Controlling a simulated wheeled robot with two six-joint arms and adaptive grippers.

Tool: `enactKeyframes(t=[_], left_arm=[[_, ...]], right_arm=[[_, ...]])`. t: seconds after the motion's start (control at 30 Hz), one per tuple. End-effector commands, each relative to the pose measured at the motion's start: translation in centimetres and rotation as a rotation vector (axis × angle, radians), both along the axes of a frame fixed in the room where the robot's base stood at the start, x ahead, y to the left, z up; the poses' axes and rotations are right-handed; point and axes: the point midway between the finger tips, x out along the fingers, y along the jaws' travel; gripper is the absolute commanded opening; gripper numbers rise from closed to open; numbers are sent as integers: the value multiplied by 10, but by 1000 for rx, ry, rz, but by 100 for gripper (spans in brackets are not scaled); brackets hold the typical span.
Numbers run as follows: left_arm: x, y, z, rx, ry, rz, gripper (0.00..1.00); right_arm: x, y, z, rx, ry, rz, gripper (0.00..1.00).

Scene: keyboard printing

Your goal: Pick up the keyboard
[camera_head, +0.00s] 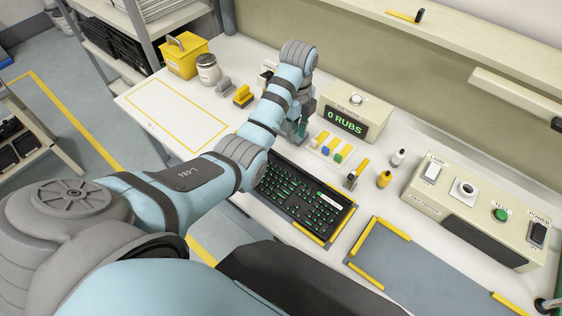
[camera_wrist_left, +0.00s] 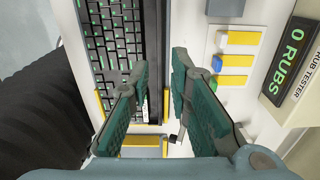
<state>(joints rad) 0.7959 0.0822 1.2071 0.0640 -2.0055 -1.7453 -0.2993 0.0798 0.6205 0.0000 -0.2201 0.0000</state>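The keyboard (camera_head: 305,205) is black with green legends and lies on the white workbench, its left part hidden by my left arm in the head view. In the left wrist view the keyboard (camera_wrist_left: 112,45) fills the upper left. My left gripper (camera_head: 298,136) is pointed down near the keyboard's far edge. In the left wrist view my left gripper (camera_wrist_left: 160,70) is open, with nothing held between its green pads. One finger overlaps the keyboard's long edge and the other is over the bench beside it. I cannot tell the height gap. My right gripper is not in view.
Yellow corner guides (camera_head: 312,239) border the keyboard. A "0 RUBS" tester (camera_head: 346,123) and colored blocks (camera_head: 328,149) stand behind it. Small bottles (camera_head: 384,179) and a switch panel (camera_head: 480,205) are to the right. A grey framed pad (camera_head: 415,268) lies at the front right.

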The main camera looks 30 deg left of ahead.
Motion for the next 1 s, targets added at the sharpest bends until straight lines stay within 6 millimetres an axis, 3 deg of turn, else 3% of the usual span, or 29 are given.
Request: enactKeyframes(t=[0.03,0.1,0.2,0.6,0.83,1.0], left_arm=[[-1,0,-26,-1,3,-1,18],[-2,0,-41,-1,8,0,18],[-2,0,-65,0,5,1,18],[-1,3,-132,0,1,2,18],[0,3,-136,1,-2,2,18],[0,3,-136,1,-2,3,0]], right_arm=[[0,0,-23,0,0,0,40],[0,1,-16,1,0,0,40],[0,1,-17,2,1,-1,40],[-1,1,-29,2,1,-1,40],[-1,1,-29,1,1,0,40],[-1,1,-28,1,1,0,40]])
